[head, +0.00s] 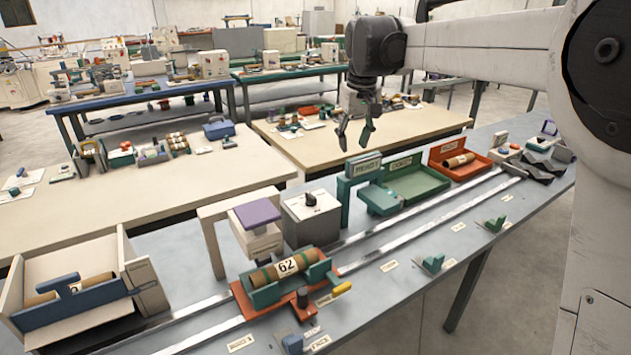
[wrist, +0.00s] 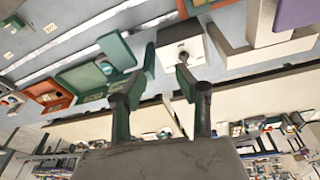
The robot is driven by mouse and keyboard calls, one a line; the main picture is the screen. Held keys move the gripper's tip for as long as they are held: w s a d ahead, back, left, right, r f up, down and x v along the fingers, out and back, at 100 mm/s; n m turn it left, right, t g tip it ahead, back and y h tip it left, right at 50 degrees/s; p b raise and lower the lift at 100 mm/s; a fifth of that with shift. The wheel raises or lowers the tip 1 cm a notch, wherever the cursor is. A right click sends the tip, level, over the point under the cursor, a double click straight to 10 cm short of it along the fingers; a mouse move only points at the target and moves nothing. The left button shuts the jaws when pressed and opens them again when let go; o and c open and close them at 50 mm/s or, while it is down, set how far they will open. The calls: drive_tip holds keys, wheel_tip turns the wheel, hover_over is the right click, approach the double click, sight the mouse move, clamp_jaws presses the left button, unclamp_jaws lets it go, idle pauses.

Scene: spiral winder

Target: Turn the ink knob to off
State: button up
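The ink knob (head: 310,199) is a small black knob on top of a white box (head: 312,222) on the blue-grey bench. In the wrist view the white box (wrist: 172,62) shows just beyond my fingertips, with the dark knob (wrist: 182,54) on its face. The knob's marks are too small to read. My gripper (head: 355,143) hangs from the arm above and behind the bench, up and to the right of the box in the head view. Its two fingers are spread with nothing between them, and it is apart from the knob. They also show in the wrist view (wrist: 157,76).
A purple-topped press (head: 255,214) stands left of the box, and a green sign post (head: 362,167) stands close on its right. A carriage with a roll marked 62 (head: 287,268) sits on rails in front. Green (head: 418,184) and red (head: 470,170) trays lie farther right.

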drive_tip(key=w+a+f+n+g, duration=0.1)
drive_tip(key=w+a+f, duration=0.3)
drive_tip(key=w+a, duration=0.3)
drive_tip(key=n+g+p, duration=0.1)
approach(312, 196)
drive_tip(key=f, duration=0.4)
drive_tip(key=f+p, duration=0.1)
drive_tip(key=f, duration=0.4)
drive_tip(key=shift+w+a+f, duration=0.15)
drive_tip(key=shift+w+a, duration=0.05)
clamp_jaws()
